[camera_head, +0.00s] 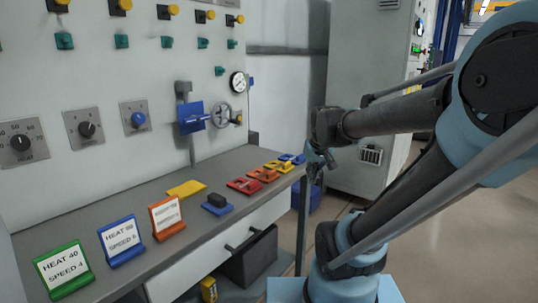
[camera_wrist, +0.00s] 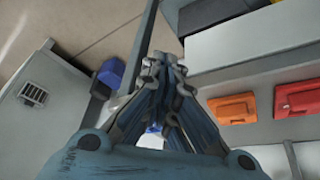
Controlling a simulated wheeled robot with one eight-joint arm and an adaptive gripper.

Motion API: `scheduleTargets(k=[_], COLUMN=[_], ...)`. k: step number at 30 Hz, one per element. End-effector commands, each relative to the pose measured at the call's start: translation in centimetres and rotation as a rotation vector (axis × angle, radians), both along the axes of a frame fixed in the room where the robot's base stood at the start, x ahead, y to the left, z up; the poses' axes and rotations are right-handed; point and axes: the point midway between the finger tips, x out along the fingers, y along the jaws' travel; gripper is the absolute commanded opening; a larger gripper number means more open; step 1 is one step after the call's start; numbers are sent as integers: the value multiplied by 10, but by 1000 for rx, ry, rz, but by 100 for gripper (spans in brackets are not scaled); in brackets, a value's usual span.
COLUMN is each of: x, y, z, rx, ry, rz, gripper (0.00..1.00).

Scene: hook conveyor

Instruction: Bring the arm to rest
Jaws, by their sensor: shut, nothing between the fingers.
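My arm reaches in from the right side of the head view and is folded. My gripper (camera_head: 318,162) hangs at its end, just past the right front edge of the grey bench (camera_head: 130,208). In the wrist view the fingertips of my gripper (camera_wrist: 163,62) meet, and nothing shows between them. The gripper appears apart from the bench and from the things on it.
Green (camera_head: 62,270), blue (camera_head: 121,241) and orange (camera_head: 167,217) sign cards stand on the bench. Red, yellow and blue pieces lie at its right end. A control panel (camera_head: 70,75) rises behind. A grey cabinet (camera_head: 370,60) stands beyond; the floor at right is open.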

Motion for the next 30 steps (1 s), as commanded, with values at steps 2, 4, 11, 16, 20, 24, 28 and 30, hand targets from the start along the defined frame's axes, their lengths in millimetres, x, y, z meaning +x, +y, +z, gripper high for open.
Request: scheduleTargets(k=[2,4,11,16,20,24,28,30], x=[-27,-49,-116,-143,-152,-153,-153,-153], y=[-9,-16,-31,-36,-38,-38,-38,-38], z=[-14,-25,-64,-82,-88,-89,-88,-88], rx=[-4,-7,-14,-16,-17,-17,-17,-17], ry=[35,67,167,212,227,229,229,228], rz=[-20,-36,-83,-105,-111,-112,-111,-111], gripper=[0,0,0,0,0,0,0,0])
